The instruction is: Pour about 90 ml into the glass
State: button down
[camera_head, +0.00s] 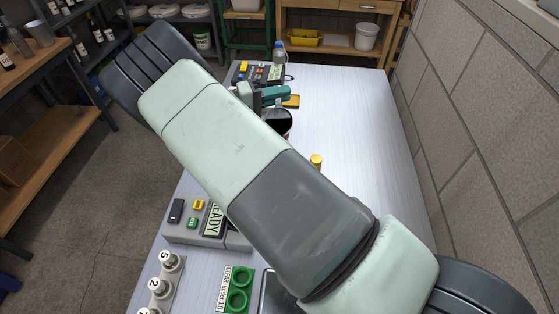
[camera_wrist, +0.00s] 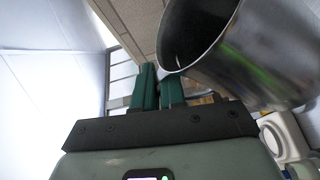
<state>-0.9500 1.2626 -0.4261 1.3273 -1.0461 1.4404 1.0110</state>
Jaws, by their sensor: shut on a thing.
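A shiny metal jug (camera_wrist: 262,55) fills the upper right of the wrist view, close to my gripper and tilted. My gripper (camera_wrist: 158,82) has its two green fingers shut at the jug's near side; the exact part held is hard to see. In the head view my gripper (camera_head: 272,93) shows as small teal fingers beyond my arm. A dark round vessel mouth (camera_head: 281,118) lies just in front of it, partly hidden by my arm, and appears to be the jug. I cannot make out the glass for certain, nor any liquid stream or level.
A grey device with a READY display (camera_head: 213,220), numbered posts (camera_head: 165,275) and a green-ringed holder (camera_head: 238,298) stand at the near left. A yellow-topped piece (camera_head: 316,160) is right of my arm. A clear bottle (camera_head: 277,58) stands at the far end. The table's right side is clear, beside a block wall.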

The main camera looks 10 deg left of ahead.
jog(key=shift+w+f+n, duration=0.4)
jog(key=shift+n, duration=0.1)
jog(key=w+a+f+n+g+y+p, duration=0.1)
jog(key=w+f+n+g+p, duration=0.1)
jog(key=w+n, duration=0.5)
jog(key=shift+w+a+f+y, duration=0.15)
jog(key=shift+w+f+y, duration=0.05)
jog(key=shift+w+y, duration=0.2)
